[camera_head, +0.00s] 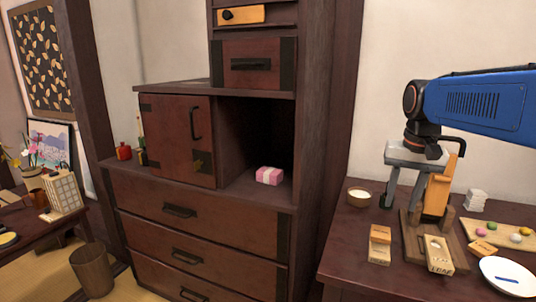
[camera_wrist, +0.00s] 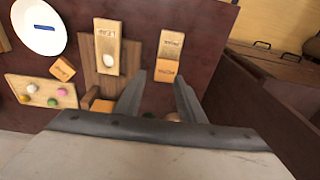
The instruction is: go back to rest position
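My gripper (camera_head: 402,200) hangs over the dark table at the right of the head view, fingers pointing down. In the wrist view, my gripper (camera_wrist: 157,92) has its two grey fingers spread apart, with only dark table top between them. It is open and holds nothing. An upright orange piece (camera_head: 437,195) stands on a wooden stand (camera_head: 412,243) just right of the fingers; I cannot tell whether they touch.
The table also bears a small bowl (camera_head: 359,197), a white stack (camera_head: 475,200), a board with coloured sweets (camera_head: 498,234) and a white oval plate (camera_head: 508,277). A tall dark cabinet (camera_head: 195,218) stands left, a pink-and-white bundle (camera_head: 269,176) in its open niche.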

